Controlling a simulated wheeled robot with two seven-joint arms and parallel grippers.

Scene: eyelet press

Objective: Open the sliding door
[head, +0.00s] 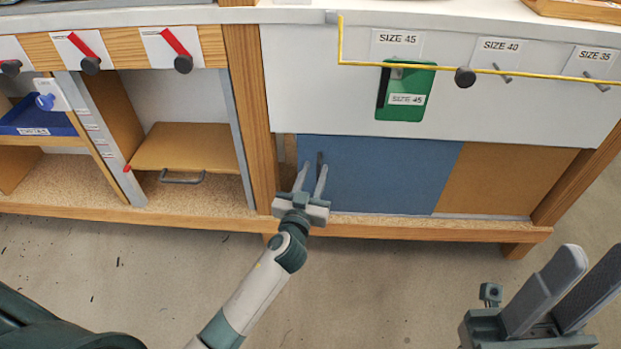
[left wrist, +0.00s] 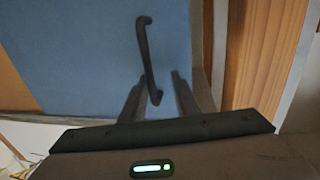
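The blue sliding door (head: 385,175) fills the left and middle of the low cabinet bay, with a narrow gap between its left edge and the wooden post. Its dark upright bar handle (head: 320,158) is near that left edge; the handle also shows in the left wrist view (left wrist: 147,55). My left gripper (head: 311,177) is open in front of the handle. In the left wrist view, the handle's lower end lies between the two fingers, with space on either side; I cannot tell whether they touch it. My right gripper (head: 592,268) is open and empty at the lower right, away from the door.
An orange-brown panel (head: 505,180) covers the bay's right part. Above is a white panel with a green SIZE 45 tag (head: 407,90), pegs and a yellow rail (head: 530,74). A wooden post (head: 250,115) stands left of the door. The floor in front is clear.

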